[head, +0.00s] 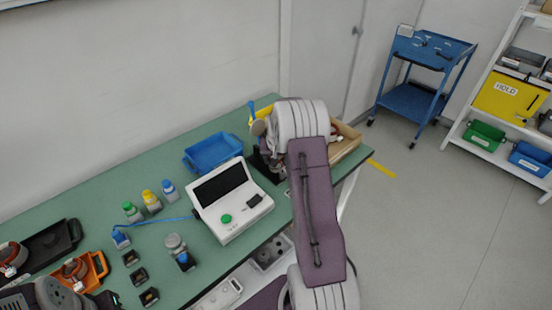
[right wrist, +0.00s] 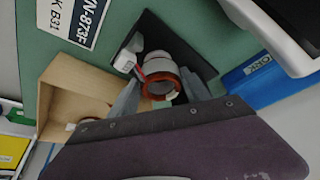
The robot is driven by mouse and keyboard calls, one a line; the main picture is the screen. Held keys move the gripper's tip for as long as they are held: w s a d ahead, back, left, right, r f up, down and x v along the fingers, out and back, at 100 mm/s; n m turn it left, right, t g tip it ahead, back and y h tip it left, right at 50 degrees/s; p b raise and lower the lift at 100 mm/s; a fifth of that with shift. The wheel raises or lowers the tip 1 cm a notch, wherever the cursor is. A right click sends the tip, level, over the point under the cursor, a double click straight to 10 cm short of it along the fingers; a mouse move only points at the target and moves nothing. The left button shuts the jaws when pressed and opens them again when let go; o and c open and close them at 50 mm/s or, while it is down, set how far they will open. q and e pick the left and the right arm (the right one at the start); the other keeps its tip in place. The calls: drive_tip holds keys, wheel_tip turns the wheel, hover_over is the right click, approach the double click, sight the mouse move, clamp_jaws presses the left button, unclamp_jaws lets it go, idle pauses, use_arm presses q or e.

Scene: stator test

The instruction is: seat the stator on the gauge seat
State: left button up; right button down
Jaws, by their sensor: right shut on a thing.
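In the right wrist view the stator (right wrist: 161,82), a pale ring with red-brown windings and a white tag, sits between the two fingers of my right gripper (right wrist: 160,76). The gripper is shut on it. A dark square plate (right wrist: 172,36), possibly the gauge seat's base, lies behind the stator; I cannot tell whether they touch. In the head view my right arm hides most of this spot, with only a dark edge (head: 264,166) showing beside the tester. My left arm shows at the bottom left of the head view, but its fingers do not show.
A white tester (head: 232,212) and a blue tray (head: 200,160) stand on the green table (head: 150,180). A wooden box (right wrist: 62,88) with a ring-shaped part lies beside the dark plate. More stators sit in an orange holder (head: 101,268) and a black tray (head: 68,236) at left.

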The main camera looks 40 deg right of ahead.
idle(0.4)
drive_tip(key=shift+f+b, duration=0.3)
drive_tip(key=shift+f, duration=0.2)
drive_tip(key=shift+c, duration=2.1)
unclamp_jaws()
drive_tip(key=v, duration=0.9)
drive_tip(key=shift+w+a, duration=0.1)
